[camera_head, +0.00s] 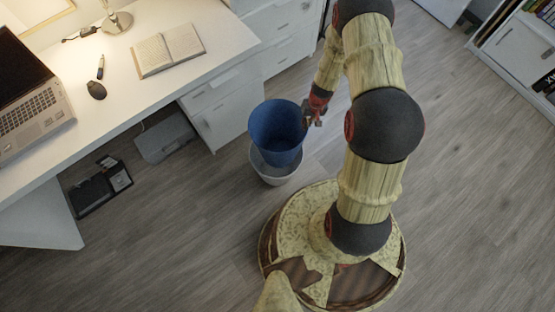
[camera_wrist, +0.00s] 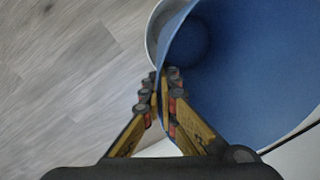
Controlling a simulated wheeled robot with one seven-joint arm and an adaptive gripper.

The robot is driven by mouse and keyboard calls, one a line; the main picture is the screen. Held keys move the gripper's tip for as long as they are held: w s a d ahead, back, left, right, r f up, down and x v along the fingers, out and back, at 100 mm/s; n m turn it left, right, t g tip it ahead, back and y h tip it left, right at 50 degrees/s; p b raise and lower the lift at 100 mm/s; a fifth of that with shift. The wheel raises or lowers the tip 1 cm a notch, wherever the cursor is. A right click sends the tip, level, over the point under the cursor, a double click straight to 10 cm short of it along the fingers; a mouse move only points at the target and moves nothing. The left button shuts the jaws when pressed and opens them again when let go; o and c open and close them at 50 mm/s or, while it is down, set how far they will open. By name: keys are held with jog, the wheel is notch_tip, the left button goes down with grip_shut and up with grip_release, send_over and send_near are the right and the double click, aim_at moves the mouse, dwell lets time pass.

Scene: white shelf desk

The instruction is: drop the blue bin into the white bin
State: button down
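The blue bin (camera_head: 277,132) is in the middle of the head view, upright or nearly so, with its open top facing up. The white bin (camera_head: 272,174) stands on the floor below it, and only its lower wall and part of its rim show. The blue bin overlaps the white bin's opening; I cannot tell how deep its bottom sits. My gripper (camera_head: 308,118) is at the blue bin's right rim. In the wrist view my gripper (camera_wrist: 165,85) has its fingers on either side of the blue bin's wall (camera_wrist: 250,75), pinching it. A pale rim of the white bin (camera_wrist: 152,30) shows behind.
A white desk (camera_head: 110,100) with a laptop (camera_head: 30,105), mouse (camera_head: 96,90), open book (camera_head: 167,50) and lamp (camera_head: 117,20) stands at left. Drawers (camera_head: 225,105) are close behind the bins. A shelf (camera_head: 515,50) stands far right. Floor (camera_head: 470,200) at right is clear.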

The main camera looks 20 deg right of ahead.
jog(key=shift+f+b, duration=1.05)
jog(key=shift+f, duration=1.05)
jog(key=c, duration=2)
grip_release()
jog(key=shift+o, duration=0.2)
jog(key=shift+r, duration=0.15)
notch_tip(320, 180, up, 12)
jog(key=d, duration=0.1)
jog(key=shift+s+d, duration=0.15)
jog(key=shift+d, duration=0.1)
